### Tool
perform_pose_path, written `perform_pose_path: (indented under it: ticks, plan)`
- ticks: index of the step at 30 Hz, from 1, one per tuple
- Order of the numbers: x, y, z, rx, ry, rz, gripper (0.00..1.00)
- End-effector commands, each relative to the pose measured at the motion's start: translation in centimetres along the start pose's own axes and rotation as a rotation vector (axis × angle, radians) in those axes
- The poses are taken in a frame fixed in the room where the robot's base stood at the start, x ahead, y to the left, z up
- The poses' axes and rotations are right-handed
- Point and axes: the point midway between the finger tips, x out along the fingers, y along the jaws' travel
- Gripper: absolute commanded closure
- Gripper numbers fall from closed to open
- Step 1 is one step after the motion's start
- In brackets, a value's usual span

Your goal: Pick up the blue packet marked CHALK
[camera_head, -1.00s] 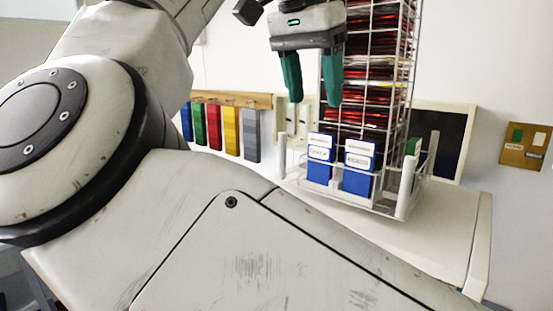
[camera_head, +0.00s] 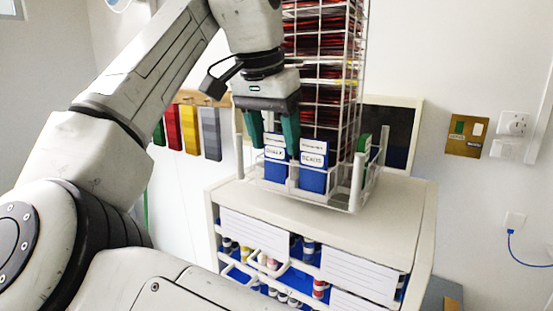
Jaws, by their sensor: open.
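The blue packet with a white label reading CHALK (camera_head: 276,173) stands upright at the left of a white wire rack on the cabinet top. A similar blue packet reading BEADS (camera_head: 313,180) stands just to its right. My gripper (camera_head: 274,148) points down over the CHALK packet with its dark green fingers apart. In the picture one finger is at the packet's left edge and the other at its right, by the gap to BEADS. The packet's top shows between them. I cannot tell whether the fingers touch it.
The rack's white wire basket (camera_head: 356,184) has posts around the packets. A tall wire column of dark red sheets (camera_head: 322,60) rises behind. A green packet (camera_head: 362,143) stands at the right. The cabinet top (camera_head: 400,195) is bare at the right and front.

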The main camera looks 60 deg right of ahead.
Motion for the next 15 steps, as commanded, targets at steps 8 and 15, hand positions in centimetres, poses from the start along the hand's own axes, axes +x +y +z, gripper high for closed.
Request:
perform_pose_path:
  ticks: [8, 15]
  plan:
    - [-0.03, 0.0, 0.0, 0.0, 0.0, 0.0, 0.62]
    - [-0.05, 0.0, -0.01, 0.0, 0.0, 0.0, 0.79]
